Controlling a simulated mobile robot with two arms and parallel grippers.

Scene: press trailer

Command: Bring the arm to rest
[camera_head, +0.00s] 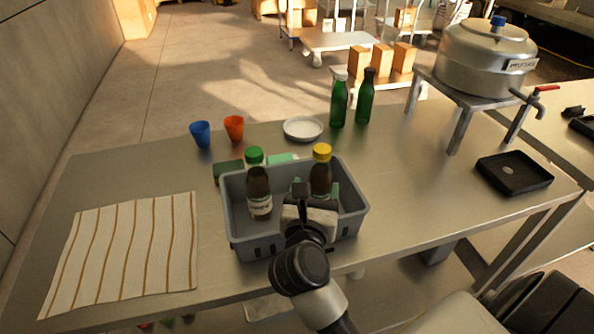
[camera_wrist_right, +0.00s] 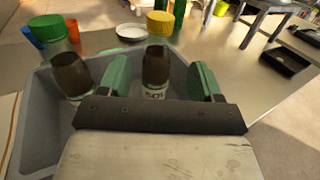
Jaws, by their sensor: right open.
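My right gripper (camera_head: 315,193) is over the front right part of a grey crate (camera_head: 236,222) on the metal table. In the right wrist view its two green fingers (camera_wrist_right: 160,80) are spread apart, with a brown bottle with a yellow cap (camera_wrist_right: 155,72) showing between and beyond them. That bottle (camera_head: 321,176) stands upright in the crate in the head view. A brown bottle with a green cap (camera_head: 259,188) stands in the crate's left part. Whether the fingers touch the yellow-capped bottle is unclear. My left gripper does not show.
A striped cloth (camera_head: 125,250) lies at left. A blue cup (camera_head: 201,134), an orange cup (camera_head: 234,128), a white dish (camera_head: 303,128) and two green bottles (camera_head: 339,102) stand behind the crate. A metal pot (camera_head: 484,58) on a stand and a black tray (camera_head: 514,173) are at right.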

